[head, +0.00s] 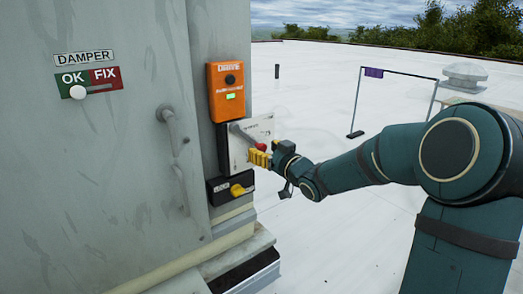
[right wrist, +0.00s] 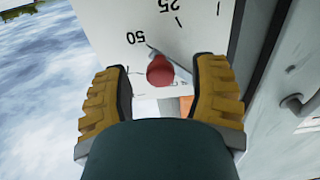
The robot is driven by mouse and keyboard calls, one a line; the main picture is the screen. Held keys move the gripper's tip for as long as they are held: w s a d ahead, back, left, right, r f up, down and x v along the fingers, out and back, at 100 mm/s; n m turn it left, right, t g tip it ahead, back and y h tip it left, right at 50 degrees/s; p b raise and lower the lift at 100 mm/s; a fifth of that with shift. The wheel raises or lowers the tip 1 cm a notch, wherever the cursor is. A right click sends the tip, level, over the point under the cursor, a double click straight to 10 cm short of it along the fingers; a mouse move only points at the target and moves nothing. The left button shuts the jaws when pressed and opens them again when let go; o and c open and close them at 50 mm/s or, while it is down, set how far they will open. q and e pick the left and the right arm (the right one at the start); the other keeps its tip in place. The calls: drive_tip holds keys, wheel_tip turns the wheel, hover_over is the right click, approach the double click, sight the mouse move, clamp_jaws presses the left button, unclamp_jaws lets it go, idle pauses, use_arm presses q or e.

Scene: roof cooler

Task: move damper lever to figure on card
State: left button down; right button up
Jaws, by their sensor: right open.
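The damper lever (head: 243,134) is a grey bar with a red knob (head: 261,147) on its end, in front of a white scale plate (head: 262,128) on the unit's side. In the right wrist view the red knob (right wrist: 160,70) sits between my open fingertips, with a gap on both sides. The scale plate (right wrist: 115,25) shows upside-down figures 50 and 25, and the lever's thin end is near the 50 mark. My right gripper (head: 262,158), with yellow fingers, is at the knob; it also shows in the right wrist view (right wrist: 163,65). I cannot make out a card with a figure. My left gripper is not in view.
An orange box (head: 226,78) is above the lever and a black switch box with a yellow knob (head: 240,188) is below. A door handle (head: 175,140) stands out left.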

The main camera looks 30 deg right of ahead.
drive_tip(key=shift+w, duration=0.9)
clamp_jaws()
